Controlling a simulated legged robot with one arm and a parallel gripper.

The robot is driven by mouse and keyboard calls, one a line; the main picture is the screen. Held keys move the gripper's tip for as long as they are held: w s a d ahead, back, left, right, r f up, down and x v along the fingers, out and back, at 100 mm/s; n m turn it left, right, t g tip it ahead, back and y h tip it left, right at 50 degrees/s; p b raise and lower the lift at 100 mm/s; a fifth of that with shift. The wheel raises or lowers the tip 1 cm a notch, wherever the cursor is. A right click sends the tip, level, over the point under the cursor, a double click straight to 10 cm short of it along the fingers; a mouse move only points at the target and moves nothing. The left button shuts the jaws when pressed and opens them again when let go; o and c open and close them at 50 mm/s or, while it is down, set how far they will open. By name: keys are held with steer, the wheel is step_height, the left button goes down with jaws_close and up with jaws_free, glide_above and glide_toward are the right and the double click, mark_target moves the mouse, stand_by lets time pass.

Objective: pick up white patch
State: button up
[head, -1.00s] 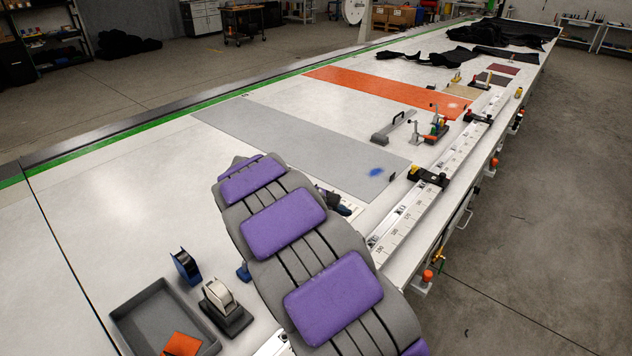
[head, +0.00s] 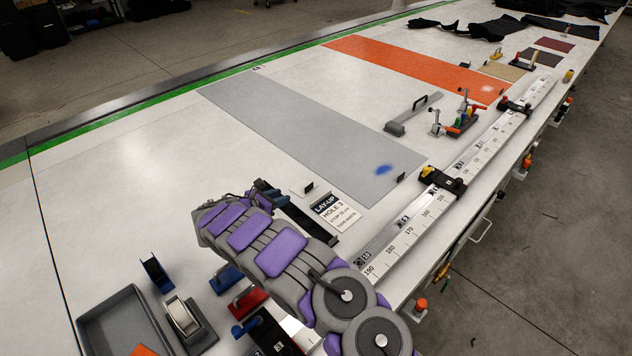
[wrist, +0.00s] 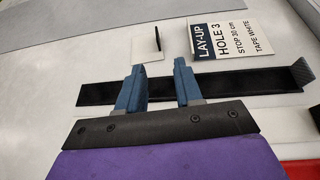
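The white patch (head: 302,188) is a small pale square lying flat on the white table, with a small black upright tab on it. In the wrist view the white patch (wrist: 128,50) lies just beyond my gripper's fingertips, mostly ahead of the left finger. My gripper (wrist: 157,68) is open, with its two blue fingers apart and nothing between their tips. The fingers show over a black strip (wrist: 235,86). In the head view my gripper (head: 266,192) is left of the patch and partly hidden by my arm.
A lay-up card (head: 335,211) lies right of the patch. A grey sheet (head: 300,130) with a blue mark lies beyond. A measuring rail (head: 400,232) runs along the table's right edge. A tape dispenser (head: 182,318) and grey tray (head: 118,325) stand front left.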

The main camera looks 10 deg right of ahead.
steer(key=w+f, duration=0.3)
steer(key=shift+a+b, duration=0.3)
steer(key=shift+b, duration=0.05)
glide_toward(310, 191)
steer(key=w+d, duration=0.1)
steer(key=d, duration=0.1)
steer(key=w+d, duration=0.1)
steer(key=w, duration=0.1)
steer(key=shift+d+b, duration=0.35)
steer(key=shift+d, duration=0.05)
steer(key=shift+w+a, duration=0.3)
steer(key=shift+a, duration=0.55)
steer(key=shift+w+f, duration=0.15)
steer(key=shift+f, duration=0.05)
steer(key=d, duration=0.1)
steer(key=w+d, duration=0.1)
steer(key=d, duration=0.1)
steer(key=d+f+b, duration=0.1)
steer(key=d, duration=0.1)
steer(key=shift+w+d+f, duration=0.1)
steer(key=shift+w+d, duration=0.05)
steer(key=shift+w, duration=0.25)
steer(key=shift+d, duration=0.3)
steer(key=a, duration=0.3)
steer(key=c, duration=0.6)
steer(key=shift+d, duration=1.2)
jaws_close()
